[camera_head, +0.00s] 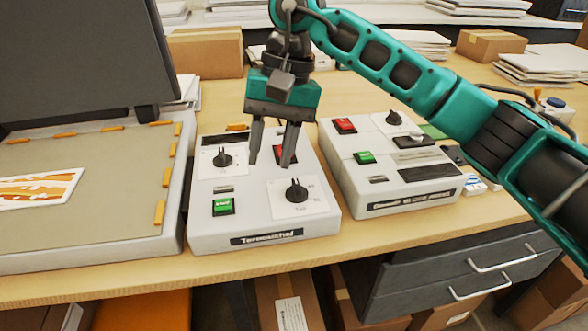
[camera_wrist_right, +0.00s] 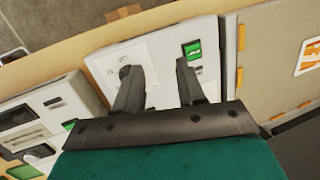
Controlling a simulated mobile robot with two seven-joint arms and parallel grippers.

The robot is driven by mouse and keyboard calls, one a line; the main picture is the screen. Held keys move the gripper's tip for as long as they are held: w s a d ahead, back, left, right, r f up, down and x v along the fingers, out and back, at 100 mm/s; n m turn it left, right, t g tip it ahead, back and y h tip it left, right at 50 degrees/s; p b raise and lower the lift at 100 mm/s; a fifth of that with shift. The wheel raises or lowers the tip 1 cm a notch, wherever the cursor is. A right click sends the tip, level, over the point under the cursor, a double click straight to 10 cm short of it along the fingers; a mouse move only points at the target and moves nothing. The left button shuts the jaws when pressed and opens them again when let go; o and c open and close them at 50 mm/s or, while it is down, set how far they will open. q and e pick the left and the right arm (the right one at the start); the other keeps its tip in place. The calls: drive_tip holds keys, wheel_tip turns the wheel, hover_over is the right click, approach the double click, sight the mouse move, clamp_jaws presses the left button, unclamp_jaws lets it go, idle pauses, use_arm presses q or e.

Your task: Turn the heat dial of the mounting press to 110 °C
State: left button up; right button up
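The mounting press has a pale bed (camera_head: 80,150) with an open dark lid at the left. A white control box (camera_head: 212,240) adjoins it, with a dark front label. The box has a black dial (camera_head: 296,191) on a white scale plate at front right, and another dial (camera_head: 222,158) at back left. The scale figures are too small to read, and I cannot tell which dial sets the heat. My right gripper (camera_head: 270,163) is open and empty, pointing down above the box, behind the front-right dial. In the right wrist view, that dial (camera_wrist_right: 125,72) shows beside one finger. My left gripper is out of view.
A green button (camera_head: 223,207) and a red button, partly behind a finger, sit on the box. A second white control unit (camera_head: 395,185) stands close at the right. A print (camera_head: 35,188) lies on the bed. Cardboard boxes (camera_head: 205,55) and paper stacks stand behind.

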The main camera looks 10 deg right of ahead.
sight(298, 186)
drive_tip(key=w+d+r+n+t+h, duration=0.1)
drive_tip(key=w+d+r+h, duration=0.2)
drive_tip(key=d, duration=0.2)
wheel_tip(298, 186, down, 12)
drive_tip(key=shift+a+f, duration=0.15)
drive_tip(key=shift+f, duration=0.05)
clamp_jaws()
idle(0.4)
